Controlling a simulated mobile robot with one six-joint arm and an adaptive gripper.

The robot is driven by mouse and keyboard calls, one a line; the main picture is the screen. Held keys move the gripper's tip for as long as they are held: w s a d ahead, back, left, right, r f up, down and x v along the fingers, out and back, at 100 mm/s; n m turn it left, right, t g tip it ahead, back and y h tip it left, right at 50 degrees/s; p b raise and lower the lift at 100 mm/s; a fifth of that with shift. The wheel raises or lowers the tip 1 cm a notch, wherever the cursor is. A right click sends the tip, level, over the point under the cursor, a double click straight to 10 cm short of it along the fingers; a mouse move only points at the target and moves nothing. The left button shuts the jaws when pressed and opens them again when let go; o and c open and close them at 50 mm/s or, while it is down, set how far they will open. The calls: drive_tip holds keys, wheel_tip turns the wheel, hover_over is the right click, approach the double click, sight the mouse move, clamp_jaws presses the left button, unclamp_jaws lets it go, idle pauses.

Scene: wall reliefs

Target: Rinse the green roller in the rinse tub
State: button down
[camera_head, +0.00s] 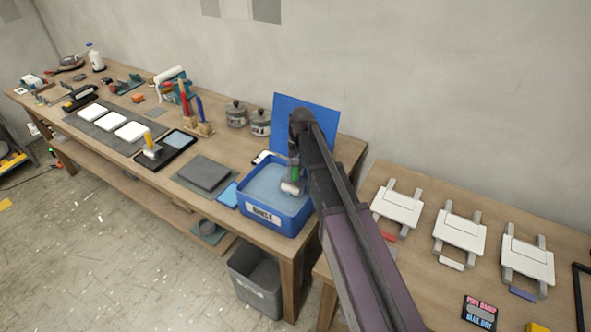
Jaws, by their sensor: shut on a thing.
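The rinse tub (258,213) is a blue rectangular tub labelled "RINSE" with greyish water, at the right end of the long wooden bench. My gripper (295,163) is over the right part of the tub, partly hidden by my arm. It is shut on the green roller (295,174), whose green handle points up and whose pale roller head hangs down at the water. I cannot tell how deep the head sits in the water.
A blue panel (305,120) stands behind the tub. A grey slab (204,172) and a blue cloth (228,195) lie left of it. A yellow-handled roller (150,146) rests at a dark tray (178,147). Lidded pots (260,123) stand behind. A grey bin (257,285) is below.

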drive_tip(key=shift+r+p, duration=0.85)
drive_tip(key=shift+r, duration=0.25)
idle(0.7)
wheel_tip(320, 180, up, 9)
drive_tip(key=p, duration=0.9)
drive_tip(key=shift+s+f, duration=0.1)
drive_tip(key=shift+s, duration=0.05)
idle(0.7)
